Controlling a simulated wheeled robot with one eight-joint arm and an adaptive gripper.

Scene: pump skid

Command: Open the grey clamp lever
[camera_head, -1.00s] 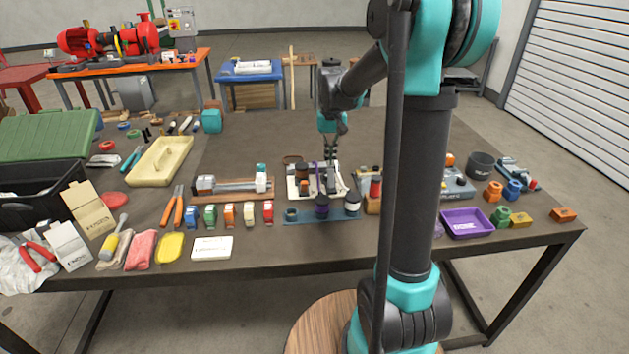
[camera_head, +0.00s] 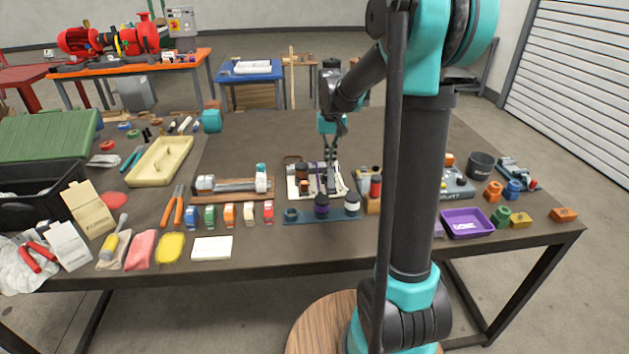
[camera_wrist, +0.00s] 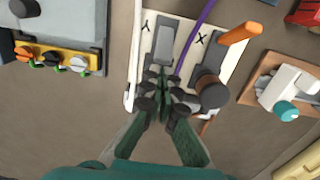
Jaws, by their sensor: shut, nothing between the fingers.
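The white clamp board (camera_head: 293,190) lies on the table below my gripper (camera_head: 331,163). In the wrist view the board (camera_wrist: 146,48) carries marks Y and X. A flat grey piece (camera_wrist: 167,42) lies beside the Y; it looks like the grey lever, but I cannot be sure. A darker grey piece (camera_wrist: 204,48) lies by the X, with an orange handle (camera_wrist: 240,33) and a brown knob (camera_wrist: 211,91) nearby. My gripper, also in the wrist view (camera_wrist: 164,80), is shut and empty, its tips just short of the grey piece. Contact cannot be told.
A purple strip (camera_wrist: 193,35) crosses the board between the two marks. A blue rack (camera_head: 296,215) with several jars stands at the board's front. A vice-like fixture (camera_head: 230,186) stands to the left. The table behind the board is mostly clear.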

